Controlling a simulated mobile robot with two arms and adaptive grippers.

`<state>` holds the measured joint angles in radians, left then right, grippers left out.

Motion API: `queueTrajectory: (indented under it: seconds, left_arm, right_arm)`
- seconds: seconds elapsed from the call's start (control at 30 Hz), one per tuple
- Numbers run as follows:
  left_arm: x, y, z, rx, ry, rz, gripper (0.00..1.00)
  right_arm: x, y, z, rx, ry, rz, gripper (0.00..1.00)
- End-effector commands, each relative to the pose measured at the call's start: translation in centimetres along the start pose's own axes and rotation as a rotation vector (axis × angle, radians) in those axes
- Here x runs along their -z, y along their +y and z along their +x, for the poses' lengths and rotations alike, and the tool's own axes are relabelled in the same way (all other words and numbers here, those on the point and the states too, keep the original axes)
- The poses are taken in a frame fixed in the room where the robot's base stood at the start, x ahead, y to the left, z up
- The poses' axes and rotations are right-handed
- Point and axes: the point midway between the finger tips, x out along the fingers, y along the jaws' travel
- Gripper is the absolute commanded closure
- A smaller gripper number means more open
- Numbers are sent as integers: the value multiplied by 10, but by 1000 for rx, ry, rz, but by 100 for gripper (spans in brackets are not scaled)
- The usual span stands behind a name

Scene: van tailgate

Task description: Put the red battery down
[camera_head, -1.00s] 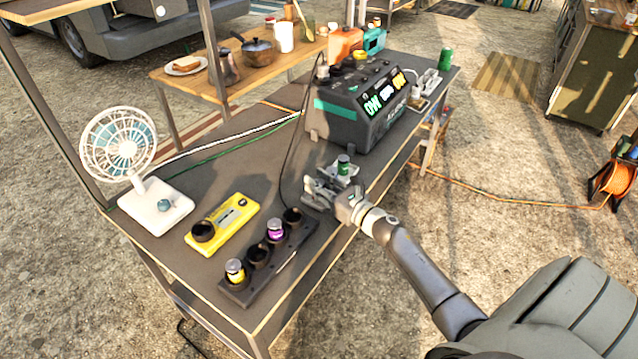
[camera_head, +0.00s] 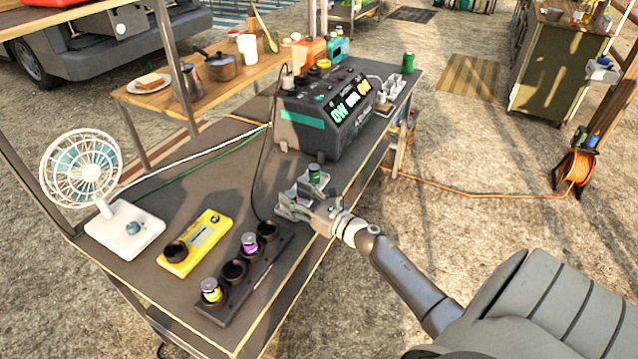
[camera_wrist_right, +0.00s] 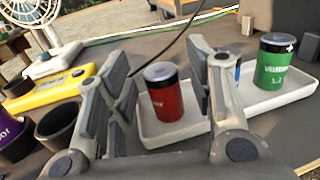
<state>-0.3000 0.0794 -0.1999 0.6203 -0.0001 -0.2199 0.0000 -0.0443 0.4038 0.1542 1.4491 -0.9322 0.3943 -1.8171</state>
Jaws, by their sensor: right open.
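The red battery (camera_wrist_right: 165,95) stands upright in a white tray (camera_wrist_right: 285,103), between the spread fingers of my right gripper (camera_wrist_right: 165,108) in the right wrist view. The fingers stand apart on both sides of it, with a visible gap. A green battery (camera_wrist_right: 273,62) stands at the tray's other end. A blue one (camera_wrist_right: 238,70) is mostly hidden behind a finger. In the head view my right gripper (camera_head: 294,208) is low at the tray near the table's front edge, and the green battery (camera_head: 314,174) shows; the red one is hidden. My left gripper is out of view.
A black holder (camera_head: 258,282) with a yellow-labelled battery (camera_head: 211,290), a purple one (camera_head: 249,243) and empty cups is left of my gripper. A yellow tester (camera_head: 196,243), a white fan (camera_head: 124,232) and a dark charger station (camera_head: 322,112) stand around. A black cable hangs behind the gripper.

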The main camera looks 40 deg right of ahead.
Motion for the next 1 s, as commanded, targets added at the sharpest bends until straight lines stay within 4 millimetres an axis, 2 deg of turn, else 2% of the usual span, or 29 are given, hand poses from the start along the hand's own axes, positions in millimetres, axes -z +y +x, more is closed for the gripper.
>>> queueTrajectory:
  seconds: [0.3, 0.5, 0.7, 1.0]
  left_arm:
    - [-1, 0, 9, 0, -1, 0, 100]
    - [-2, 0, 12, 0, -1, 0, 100]
    - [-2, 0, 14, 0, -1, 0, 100]
    - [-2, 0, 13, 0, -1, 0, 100]
  right_arm:
    - [2, 0, -60, -1, 2, -2, 51]
    - [2, 0, -88, 0, 1, 0, 51]
    - [0, 0, -99, -1, 0, 0, 51]
    - [0, 0, -100, -1, 0, -1, 51]
